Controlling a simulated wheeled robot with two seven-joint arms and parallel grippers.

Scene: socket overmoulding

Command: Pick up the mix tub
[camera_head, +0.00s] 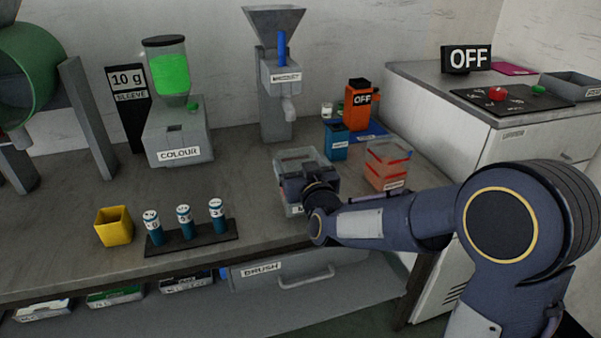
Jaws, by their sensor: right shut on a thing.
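The mix tub (296,158) is a clear, greyish box-shaped tub near the front edge of the bench, right of centre. My right gripper (308,187) is over its near side and shut on it. The gripper and wrist hide much of the tub's front and its label. I cannot tell whether the tub is resting on the bench or slightly raised. My left gripper is not in view.
A clear tub with red contents (388,163) stands close to the right. A rack of bottles (192,238) and a yellow cup (114,226) stand left.

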